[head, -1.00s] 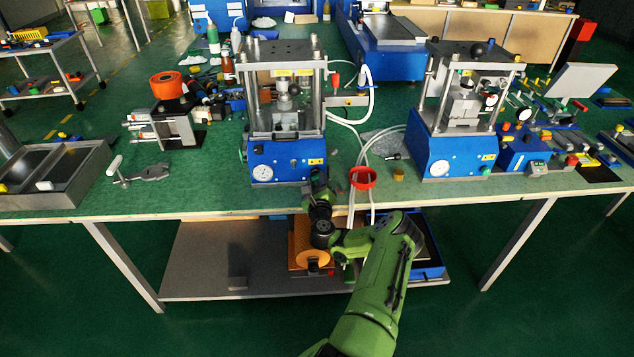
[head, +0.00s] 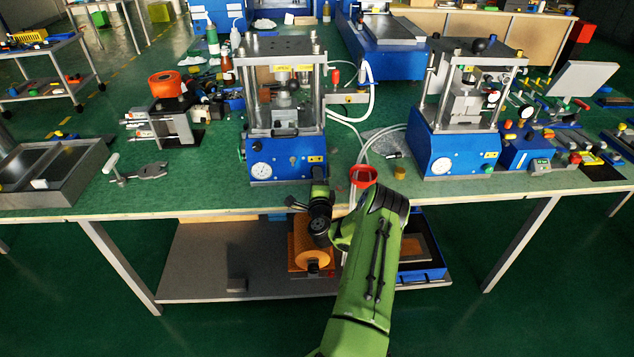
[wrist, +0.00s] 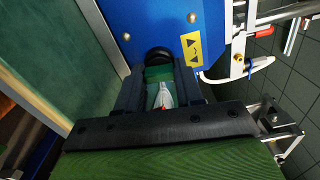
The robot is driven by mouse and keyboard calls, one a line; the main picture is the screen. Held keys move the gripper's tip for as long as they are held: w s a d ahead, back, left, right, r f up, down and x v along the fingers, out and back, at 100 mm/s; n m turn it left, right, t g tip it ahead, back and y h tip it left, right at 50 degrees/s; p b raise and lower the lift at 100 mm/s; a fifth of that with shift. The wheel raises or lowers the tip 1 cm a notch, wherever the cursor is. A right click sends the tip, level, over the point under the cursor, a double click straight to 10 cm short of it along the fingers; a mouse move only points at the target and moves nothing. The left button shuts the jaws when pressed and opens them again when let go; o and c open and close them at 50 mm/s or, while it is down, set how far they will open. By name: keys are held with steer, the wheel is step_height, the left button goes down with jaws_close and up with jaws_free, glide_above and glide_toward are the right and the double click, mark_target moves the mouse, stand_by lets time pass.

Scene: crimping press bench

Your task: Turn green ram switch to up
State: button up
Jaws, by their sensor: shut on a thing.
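My gripper (wrist: 159,88) is at the front panel of the left blue press (head: 285,150), near its lower right corner. In the wrist view the fingers point at the blue panel (wrist: 150,18), close to its yellow label. They are shut on the green ram switch (wrist: 158,73), which shows as a green piece between them, in front of a dark ring. A pale piece with a red spot also shows between the fingers. In the head view my wrist hides the switch. Which way the switch points cannot be told.
A red ring-shaped holder (head: 362,176) stands at the table edge just right of my wrist, with pale hoses nearby. A second blue press (head: 455,150) stands further right. A clamp (head: 140,172) lies left of the left press. An orange roll (head: 313,258) is below the table.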

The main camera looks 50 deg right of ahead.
steer(key=shift+a+f+n, duration=0.1)
steer(key=shift+f+n, duration=0.05)
steer(key=shift+n, duration=0.45)
steer(key=o, duration=1)
steer(key=shift+o, duration=0.2)
